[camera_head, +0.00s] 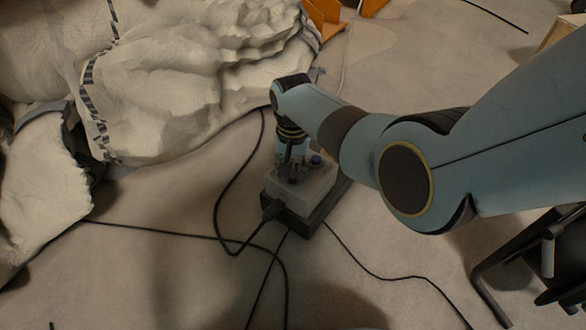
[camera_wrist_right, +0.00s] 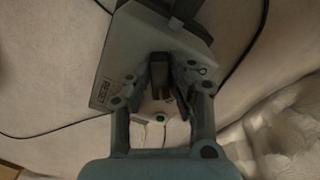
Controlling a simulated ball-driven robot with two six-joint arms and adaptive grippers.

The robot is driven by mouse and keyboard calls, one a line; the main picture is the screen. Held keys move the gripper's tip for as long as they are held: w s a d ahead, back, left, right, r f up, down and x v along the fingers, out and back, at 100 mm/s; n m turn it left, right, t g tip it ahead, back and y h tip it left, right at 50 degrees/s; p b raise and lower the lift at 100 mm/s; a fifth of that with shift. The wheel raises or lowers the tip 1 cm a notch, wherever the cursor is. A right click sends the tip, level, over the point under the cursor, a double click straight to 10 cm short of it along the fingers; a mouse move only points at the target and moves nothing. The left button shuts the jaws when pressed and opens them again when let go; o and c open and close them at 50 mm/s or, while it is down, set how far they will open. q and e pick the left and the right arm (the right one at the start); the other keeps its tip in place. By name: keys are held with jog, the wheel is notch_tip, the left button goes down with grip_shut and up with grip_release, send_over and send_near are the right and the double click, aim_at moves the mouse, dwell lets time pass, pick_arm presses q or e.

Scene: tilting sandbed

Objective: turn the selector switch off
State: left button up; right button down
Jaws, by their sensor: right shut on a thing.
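A grey control box (camera_head: 318,186) lies on the pale floor in the middle of the head view, on a darker base. It also shows in the wrist view (camera_wrist_right: 135,45), with a printed label on one side. My right gripper (camera_head: 291,170) points down onto its top face. In the wrist view its fingers (camera_wrist_right: 168,76) are closed around the dark selector switch (camera_wrist_right: 161,80). The switch is mostly hidden by the fingers, so its setting cannot be read. My left gripper is out of view.
Black cables (camera_head: 228,200) loop over the floor around the box, and a plug enters its near side. A crumpled pale sandbed-like mass (camera_head: 180,90) fills the upper left. A black metal frame (camera_head: 545,265) stands at the lower right. Orange parts (camera_head: 325,15) stand at the top.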

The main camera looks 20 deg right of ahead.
jog(key=shift+r, duration=0.1)
jog(key=shift+r+n+p, duration=0.1)
jog(key=shift+n+p, duration=0.55)
jog(key=shift+n, duration=0.55)
jog(key=shift+d+n+p, duration=0.1)
jog(key=shift+n+p, duration=0.25)
jog(key=shift+n, duration=0.55)
jog(key=n, duration=0.3)
jog(key=shift+d+n+p, duration=0.1)
jog(key=shift+n+p, duration=0.2)
jog(key=shift+p, duration=0.1)
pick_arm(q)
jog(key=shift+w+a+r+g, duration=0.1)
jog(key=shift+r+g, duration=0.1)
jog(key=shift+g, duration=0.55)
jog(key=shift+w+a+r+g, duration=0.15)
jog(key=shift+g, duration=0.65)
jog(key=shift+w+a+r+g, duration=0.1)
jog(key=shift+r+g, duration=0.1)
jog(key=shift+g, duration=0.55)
pick_arm(e)
jog(key=shift+d+f+n, duration=0.1)
jog(key=shift+f+n, duration=0.1)
jog(key=shift+n, duration=1.7)
jog(key=c, duration=1.2)
grip_release()
